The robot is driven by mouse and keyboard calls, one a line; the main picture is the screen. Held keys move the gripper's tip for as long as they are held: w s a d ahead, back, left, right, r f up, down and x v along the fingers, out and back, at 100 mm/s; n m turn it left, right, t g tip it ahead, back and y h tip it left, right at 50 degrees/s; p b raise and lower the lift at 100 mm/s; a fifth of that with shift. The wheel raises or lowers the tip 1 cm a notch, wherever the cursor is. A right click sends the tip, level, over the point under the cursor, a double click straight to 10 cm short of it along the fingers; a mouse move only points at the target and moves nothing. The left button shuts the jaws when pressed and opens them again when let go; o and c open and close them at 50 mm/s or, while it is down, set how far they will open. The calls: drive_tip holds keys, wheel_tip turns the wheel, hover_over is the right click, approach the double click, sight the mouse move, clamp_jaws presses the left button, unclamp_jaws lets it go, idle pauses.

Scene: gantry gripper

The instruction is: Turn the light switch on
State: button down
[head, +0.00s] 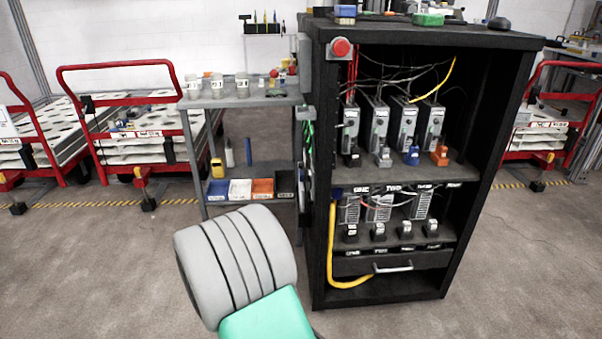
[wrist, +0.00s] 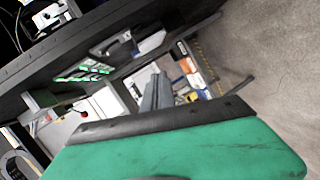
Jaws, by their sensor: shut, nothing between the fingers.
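I cannot pick out the light switch for certain. A black cabinet (head: 415,171) stands right of centre in the head view, and a red round button (head: 341,47) sits at its upper left front. Small grey boxes (head: 305,60) are fixed on the cabinet's left side, seen edge-on. In the wrist view a dark panel edge crosses the upper left, with a pale fitting (wrist: 128,42) and green-lit parts (wrist: 82,73) near it. My gripper (wrist: 156,90) shows grey fingers, shut and empty, beyond its green housing. In the head view the fingers are hidden behind my arm.
A grey shelf cart (head: 240,103) with jars and coloured bins stands left of the cabinet. Red-railed carts (head: 125,110) are further left, and another (head: 565,120) is at the right. Cables hang inside the cabinet. The floor in front is clear.

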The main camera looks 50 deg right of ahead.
drive_tip(key=s+d+r+n+t+h, duration=0.1)
drive_tip(key=d+r+n+t+h, duration=0.2)
drive_tip(key=n, duration=0.4)
drive_tip(key=shift+d+r+p, duration=0.45)
drive_tip(key=shift+d+r, duration=0.05)
drive_tip(key=shift+d, duration=0.65)
drive_tip(key=w+d+r, duration=0.1)
drive_tip(key=d+r, duration=0.1)
drive_tip(key=d, duration=0.9)
drive_tip(key=shift+w+d, duration=0.2)
drive_tip(key=shift+w, duration=0.2)
